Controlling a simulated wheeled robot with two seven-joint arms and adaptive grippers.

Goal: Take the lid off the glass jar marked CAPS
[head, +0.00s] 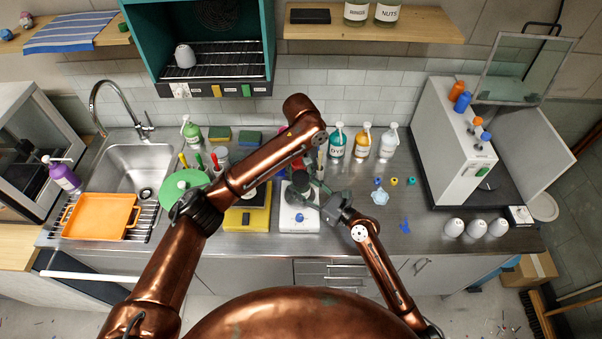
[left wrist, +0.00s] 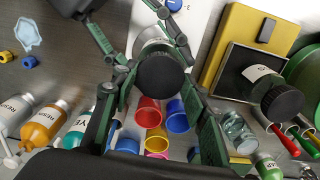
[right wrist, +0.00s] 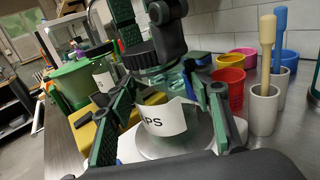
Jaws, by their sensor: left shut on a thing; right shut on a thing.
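The glass jar marked CAPS (right wrist: 165,118) stands on a white plate device; its label shows "PS" in the right wrist view. My right gripper (right wrist: 172,112) is shut around the jar's body, one finger on each side. The jar's black lid (left wrist: 165,75) shows from above in the left wrist view. My left gripper (left wrist: 158,82) is shut on the lid, with its fingers on either side. In the right wrist view the left fingers partly hide the lid, and I cannot tell whether it is apart from the rim. In the head view my arms hide most of the jar.
The white device (head: 299,219) stands beside a yellow scale (head: 247,219) bearing another black-lidded jar (left wrist: 280,100). Coloured cups (left wrist: 177,117) and pump bottles (head: 361,140) stand behind. A blue cap and a pale piece (head: 379,197) lie right.

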